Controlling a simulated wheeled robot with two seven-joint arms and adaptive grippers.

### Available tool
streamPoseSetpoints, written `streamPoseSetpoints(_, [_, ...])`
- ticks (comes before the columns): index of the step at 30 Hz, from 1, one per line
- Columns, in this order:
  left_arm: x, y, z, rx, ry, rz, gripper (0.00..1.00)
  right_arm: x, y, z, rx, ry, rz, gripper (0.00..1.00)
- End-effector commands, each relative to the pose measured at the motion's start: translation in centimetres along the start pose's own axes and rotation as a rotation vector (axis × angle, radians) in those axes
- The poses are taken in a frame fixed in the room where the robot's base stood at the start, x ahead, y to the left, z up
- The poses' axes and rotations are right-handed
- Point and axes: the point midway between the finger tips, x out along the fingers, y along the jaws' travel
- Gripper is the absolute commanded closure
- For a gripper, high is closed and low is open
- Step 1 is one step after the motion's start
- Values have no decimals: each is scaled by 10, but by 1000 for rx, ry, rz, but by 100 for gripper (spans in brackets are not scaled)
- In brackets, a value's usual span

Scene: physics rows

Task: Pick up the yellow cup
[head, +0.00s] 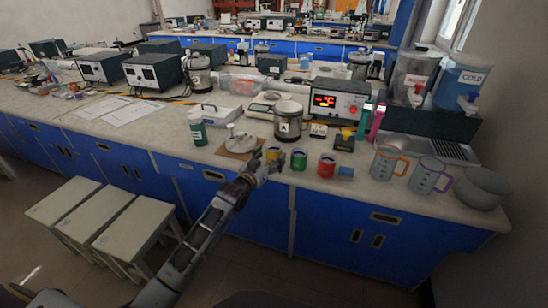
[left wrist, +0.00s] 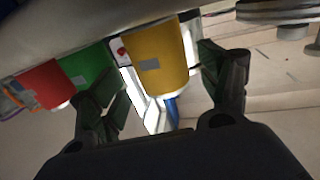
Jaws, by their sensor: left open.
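The yellow cup (head: 273,154) stands near the front edge of the lab bench, left of a green cup (head: 299,160) and a red cup (head: 326,166). My left gripper (head: 260,168) is at the bench edge just in front of the yellow cup and hides part of it. In the left wrist view the yellow cup (left wrist: 158,57) shows ahead, between the directions of the two open fingers (left wrist: 165,95). I cannot tell whether a finger touches it. The green cup (left wrist: 88,66) is close behind the finger on the left, with the red cup (left wrist: 44,84) beyond. My right gripper is not in view.
A white stand on a brown board (head: 240,143) is left of the yellow cup. A metal pot (head: 288,121) stands behind. Measuring jugs (head: 388,162) and a grey bowl (head: 482,188) are to the right. Stools (head: 135,222) stand before the bench at left.

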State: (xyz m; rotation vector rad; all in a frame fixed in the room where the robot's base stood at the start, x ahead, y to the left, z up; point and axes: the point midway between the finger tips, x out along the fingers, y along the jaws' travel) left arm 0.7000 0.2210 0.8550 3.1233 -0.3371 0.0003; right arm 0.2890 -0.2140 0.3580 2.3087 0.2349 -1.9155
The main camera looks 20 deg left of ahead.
Motion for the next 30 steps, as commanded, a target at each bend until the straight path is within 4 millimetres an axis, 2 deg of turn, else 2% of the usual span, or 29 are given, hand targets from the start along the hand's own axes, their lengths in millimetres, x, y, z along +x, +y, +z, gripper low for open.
streamPoseSetpoints(6, [18,-2,2,0,0,0,23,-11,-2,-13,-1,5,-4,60])
streamPoseSetpoints(12, [30,-2,2,0,1,-1,23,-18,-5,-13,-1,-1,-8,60])
streamPoseSetpoints(30, [34,-2,2,0,0,0,23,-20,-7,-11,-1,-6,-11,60])
